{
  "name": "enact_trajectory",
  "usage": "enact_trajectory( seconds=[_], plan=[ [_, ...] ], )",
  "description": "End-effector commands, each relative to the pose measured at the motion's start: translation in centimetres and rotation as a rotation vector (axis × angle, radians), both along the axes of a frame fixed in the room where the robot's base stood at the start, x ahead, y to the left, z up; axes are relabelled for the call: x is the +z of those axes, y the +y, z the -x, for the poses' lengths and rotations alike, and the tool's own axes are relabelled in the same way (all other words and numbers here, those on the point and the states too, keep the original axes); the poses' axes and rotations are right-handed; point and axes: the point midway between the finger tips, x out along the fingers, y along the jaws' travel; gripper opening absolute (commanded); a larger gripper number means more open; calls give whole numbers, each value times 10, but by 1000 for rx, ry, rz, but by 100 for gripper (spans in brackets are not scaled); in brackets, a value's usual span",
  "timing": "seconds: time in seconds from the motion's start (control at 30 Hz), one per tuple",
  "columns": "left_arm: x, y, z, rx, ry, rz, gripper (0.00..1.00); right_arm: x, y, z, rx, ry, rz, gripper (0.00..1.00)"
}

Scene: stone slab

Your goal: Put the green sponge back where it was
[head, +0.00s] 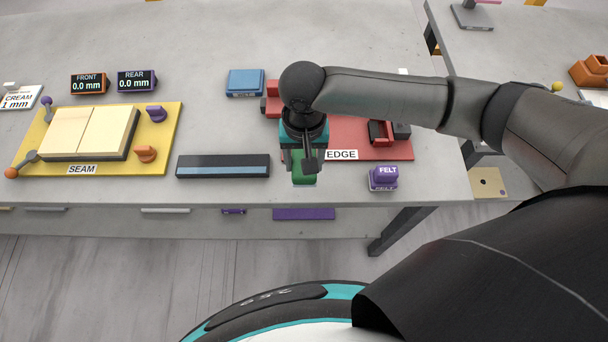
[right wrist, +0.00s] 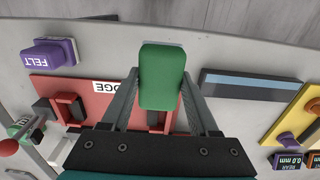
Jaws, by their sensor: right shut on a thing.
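The green sponge (right wrist: 162,77) is held between the two fingers of my right gripper (right wrist: 160,95) in the right wrist view. In the head view the green sponge (head: 304,168) shows below my right gripper (head: 303,158), near the front edge of the slab, left of the EDGE label. My right gripper is shut on it. From these views I cannot tell whether the sponge touches the surface. My left gripper is not in view.
The red EDGE board (head: 375,150) lies under and right of my gripper. A purple FELT block (head: 383,178) stands right, a dark bar with a blue strip (head: 223,166) left. The yellow SEAM board (head: 165,125) is further left. A blue block (head: 245,82) sits behind.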

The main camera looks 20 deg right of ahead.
Motion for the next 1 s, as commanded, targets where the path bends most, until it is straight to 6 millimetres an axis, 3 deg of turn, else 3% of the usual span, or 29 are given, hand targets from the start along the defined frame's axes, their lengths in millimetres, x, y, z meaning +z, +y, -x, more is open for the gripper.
enact_trajectory(
  seconds=[0.53, 0.9, 0.93, 1.0],
  plan=[
    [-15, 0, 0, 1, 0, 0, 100, -62, 0, 0, 1, -1, 0, 0],
    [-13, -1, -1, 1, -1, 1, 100, -65, 1, 0, 1, 0, -1, 0],
    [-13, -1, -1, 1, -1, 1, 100, -65, 1, 0, 1, 0, -1, 63],
    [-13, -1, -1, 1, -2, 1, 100, -65, 1, 0, 1, 0, -1, 71]
  ],
)
